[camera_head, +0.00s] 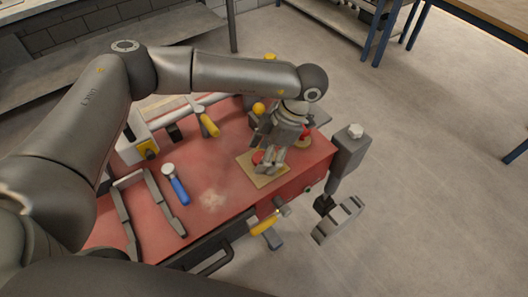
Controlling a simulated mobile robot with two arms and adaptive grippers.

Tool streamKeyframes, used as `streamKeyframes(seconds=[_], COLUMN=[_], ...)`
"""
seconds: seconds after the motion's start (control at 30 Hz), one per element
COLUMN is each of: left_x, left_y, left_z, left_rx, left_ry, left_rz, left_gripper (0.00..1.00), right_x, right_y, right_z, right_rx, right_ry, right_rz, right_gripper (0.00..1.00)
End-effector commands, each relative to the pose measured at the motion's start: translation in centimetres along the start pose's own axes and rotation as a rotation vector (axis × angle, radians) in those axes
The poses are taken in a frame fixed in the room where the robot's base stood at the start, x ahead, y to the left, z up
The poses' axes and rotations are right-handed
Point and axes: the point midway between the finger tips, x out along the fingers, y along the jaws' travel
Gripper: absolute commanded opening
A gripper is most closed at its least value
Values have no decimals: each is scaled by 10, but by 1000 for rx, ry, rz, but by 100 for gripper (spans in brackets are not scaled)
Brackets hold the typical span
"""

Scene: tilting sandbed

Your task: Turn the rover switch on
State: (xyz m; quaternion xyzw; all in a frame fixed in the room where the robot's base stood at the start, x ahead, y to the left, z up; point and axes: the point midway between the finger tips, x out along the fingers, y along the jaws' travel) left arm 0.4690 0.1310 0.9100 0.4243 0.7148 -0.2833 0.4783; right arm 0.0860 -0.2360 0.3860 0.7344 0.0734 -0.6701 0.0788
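My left gripper (268,166) points down over a tan square plate (271,182) near the right end of the red bed top. A small red part (258,157) sits on this plate, right beside my fingertips and partly covered by them. I cannot tell whether the fingers touch it or how far apart they are. A second red part (305,132) on a small tan base shows just right of the gripper. I cannot tell which red part is the rover switch, or whether it is on. My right gripper is not in view.
On the red bed top (223,174) lie a blue-handled tool (179,191), a yellow-handled tool (208,124) and a grey U-shaped frame (122,212). A grey post (349,152) stands at the right end. A yellow-handled hammer (265,226) is at the front. Open floor lies to the right.

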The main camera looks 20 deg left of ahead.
Motion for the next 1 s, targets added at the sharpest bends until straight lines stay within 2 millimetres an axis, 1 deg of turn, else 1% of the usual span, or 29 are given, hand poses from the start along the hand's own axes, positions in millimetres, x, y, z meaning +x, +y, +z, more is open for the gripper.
streamKeyframes(seconds=[0.2, 0.27, 0.33, 0.47, 0.7, 0.8, 0.9, 1.0], left_x=[0, -3, -10, -34, -85, -102, -112, -118], left_y=[0, 0, 0, 0, 0, 0, 0, 0], left_z=[0, 0, 0, 1, 1, 1, 0, 0], left_rx=[0, -1, -1, 0, -1, 0, -1, 0], left_ry=[1, 0, -1, -2, -2, -2, 0, 0], left_rz=[-1, 0, 0, 3, 2, 1, 1, 0], left_gripper=[60, 60, 60, 60, 60, 60, 60, 60], right_x=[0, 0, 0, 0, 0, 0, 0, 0], right_y=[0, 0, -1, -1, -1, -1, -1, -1], right_z=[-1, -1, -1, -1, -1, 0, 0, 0], right_rx=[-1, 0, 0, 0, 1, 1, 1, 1], right_ry=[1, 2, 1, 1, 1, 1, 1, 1], right_rz=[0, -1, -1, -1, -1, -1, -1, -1], right_gripper=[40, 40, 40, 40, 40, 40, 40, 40])
